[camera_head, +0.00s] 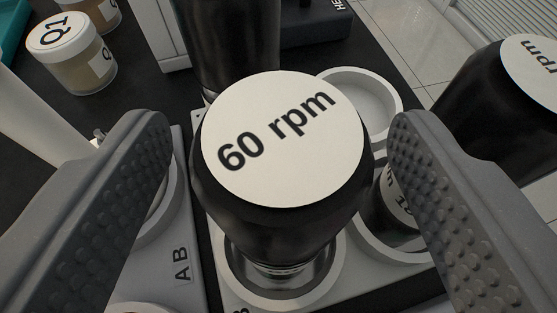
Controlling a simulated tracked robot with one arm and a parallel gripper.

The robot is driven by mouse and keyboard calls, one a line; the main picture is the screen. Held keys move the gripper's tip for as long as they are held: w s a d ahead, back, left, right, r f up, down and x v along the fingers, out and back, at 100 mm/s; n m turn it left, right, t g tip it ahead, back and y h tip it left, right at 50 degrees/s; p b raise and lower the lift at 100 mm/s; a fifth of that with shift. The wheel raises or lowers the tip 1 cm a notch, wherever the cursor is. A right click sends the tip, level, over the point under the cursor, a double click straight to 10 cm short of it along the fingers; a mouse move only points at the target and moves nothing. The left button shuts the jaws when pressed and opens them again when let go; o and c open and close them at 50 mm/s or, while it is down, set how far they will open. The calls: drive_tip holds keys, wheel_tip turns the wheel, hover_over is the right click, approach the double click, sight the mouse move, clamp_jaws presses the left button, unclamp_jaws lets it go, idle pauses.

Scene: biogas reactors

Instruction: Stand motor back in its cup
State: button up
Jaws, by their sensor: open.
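A black motor with a white top label reading "60 rpm" (283,138) is in the middle of the view. Its lower end is over a round white cup (235,291); I cannot tell whether it rests on the bottom. My gripper (283,135) is open, with one grey studded finger on each side of the motor. Gaps show between the fingers and the motor.
An empty white cup (381,88) sits behind right. A smaller labelled black item (397,215) sits in another cup to the right. A black "rpm" motor (500,110) stands far right. A plate marked AB (183,264) lies left.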

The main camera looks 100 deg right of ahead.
drive_tip(key=v, duration=1.1)
